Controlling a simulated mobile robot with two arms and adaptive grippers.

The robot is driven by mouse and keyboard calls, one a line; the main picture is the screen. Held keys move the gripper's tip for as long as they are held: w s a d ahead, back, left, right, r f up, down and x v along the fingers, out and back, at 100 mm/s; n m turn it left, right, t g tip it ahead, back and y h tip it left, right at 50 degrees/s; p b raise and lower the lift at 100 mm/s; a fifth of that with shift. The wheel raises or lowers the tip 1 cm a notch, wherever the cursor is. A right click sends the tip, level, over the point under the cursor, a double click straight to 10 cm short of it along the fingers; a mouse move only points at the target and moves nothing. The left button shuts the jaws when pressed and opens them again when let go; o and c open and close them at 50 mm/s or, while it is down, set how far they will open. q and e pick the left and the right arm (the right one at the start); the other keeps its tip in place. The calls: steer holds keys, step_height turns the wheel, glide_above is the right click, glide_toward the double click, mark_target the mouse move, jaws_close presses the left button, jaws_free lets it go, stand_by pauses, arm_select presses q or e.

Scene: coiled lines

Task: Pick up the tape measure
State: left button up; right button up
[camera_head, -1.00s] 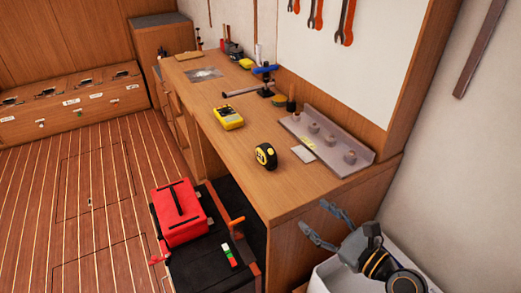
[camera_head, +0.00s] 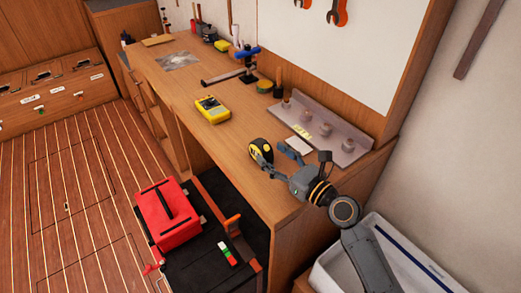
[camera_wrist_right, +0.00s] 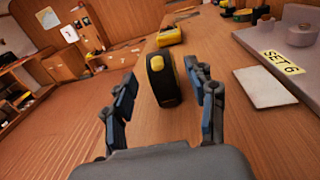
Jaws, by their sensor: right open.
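The tape measure (camera_head: 260,151), black and yellow, stands upright on the wooden workbench (camera_head: 190,103) near its front edge. My right gripper (camera_head: 288,163) reaches over the bench's near end, close beside the tape measure. In the right wrist view the tape measure (camera_wrist_right: 163,80) stands between the two open fingers of the right gripper (camera_wrist_right: 164,95), with a gap on each side. Nothing is held. My left gripper is not in view.
A yellow multimeter (camera_head: 211,109) lies farther along the bench. A grey rack (camera_head: 322,133) and a white card (camera_head: 298,145) are right of the tape measure. A red toolbox (camera_head: 168,213) sits below on the left. A white bin (camera_head: 385,262) stands at lower right.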

mark_target(261, 146)
steer(key=shift+w+a, duration=0.2)
steer(key=shift+w, duration=0.05)
steer(key=x, duration=0.5)
steer(key=shift+f, duration=0.15)
steer(key=shift+s, duration=0.15)
steer(key=shift+c, duration=0.9)
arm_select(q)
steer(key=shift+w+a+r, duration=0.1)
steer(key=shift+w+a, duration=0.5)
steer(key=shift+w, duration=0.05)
arm_select(e)
jaws_close()
